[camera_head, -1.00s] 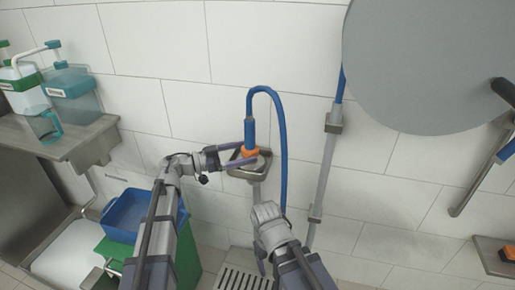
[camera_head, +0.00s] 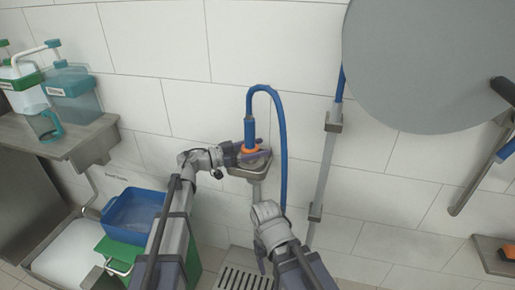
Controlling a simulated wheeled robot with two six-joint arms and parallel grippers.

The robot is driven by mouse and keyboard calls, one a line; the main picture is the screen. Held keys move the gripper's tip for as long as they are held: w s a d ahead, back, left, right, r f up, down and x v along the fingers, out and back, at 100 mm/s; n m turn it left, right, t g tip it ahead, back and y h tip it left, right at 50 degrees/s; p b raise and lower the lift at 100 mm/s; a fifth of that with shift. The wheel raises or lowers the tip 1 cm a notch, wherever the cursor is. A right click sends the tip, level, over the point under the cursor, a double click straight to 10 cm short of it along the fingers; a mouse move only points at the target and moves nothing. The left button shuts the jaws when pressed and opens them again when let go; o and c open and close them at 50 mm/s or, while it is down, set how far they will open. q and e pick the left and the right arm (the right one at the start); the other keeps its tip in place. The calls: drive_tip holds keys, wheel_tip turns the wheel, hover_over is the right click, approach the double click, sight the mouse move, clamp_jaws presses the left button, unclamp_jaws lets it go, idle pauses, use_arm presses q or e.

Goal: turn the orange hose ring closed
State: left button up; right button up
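The orange hose ring (camera_head: 249,149) sits at the lower end of the blue hose nozzle (camera_head: 249,130), just above a small metal wall holder (camera_head: 251,170). My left gripper (camera_head: 246,155) reaches in from the left, with its fingers at the ring. One finger lies across the ring's near side; the other is partly hidden, so I cannot tell whether they press on it. My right arm (camera_head: 272,228) comes up from the bottom, and its gripper is hidden or too unclear to make out.
The blue hose (camera_head: 283,140) loops up and down right of the nozzle. A grey pipe (camera_head: 326,165) runs down the tiled wall. A blue bin (camera_head: 128,215) stands at lower left, below a metal shelf (camera_head: 75,140) with pump bottles. A large grey disc (camera_head: 430,65) fills the upper right.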

use_arm(q)
drive_tip(key=c, duration=0.9)
drive_tip(key=shift+o, duration=0.2)
drive_tip(key=shift+g, duration=0.3)
drive_tip(key=m+g+h, duration=0.1)
drive_tip(key=m+g, duration=0.1)
drive_tip(key=g, duration=0.1)
drive_tip(key=shift+s+m+g, duration=0.1)
drive_tip(key=shift+m+g, duration=0.2)
drive_tip(key=shift+m, duration=0.1)
drive_tip(key=shift+s+m+g, duration=0.25)
drive_tip(key=shift+m+g, duration=0.5)
drive_tip(key=shift+g, duration=0.45)
drive_tip(key=shift+s+m+g, duration=0.25)
drive_tip(key=shift+m+g, duration=0.5)
drive_tip(key=shift+g, duration=0.45)
drive_tip(key=shift+s, duration=0.1)
drive_tip(key=o, duration=1.4)
drive_tip(key=shift+c, duration=0.2)
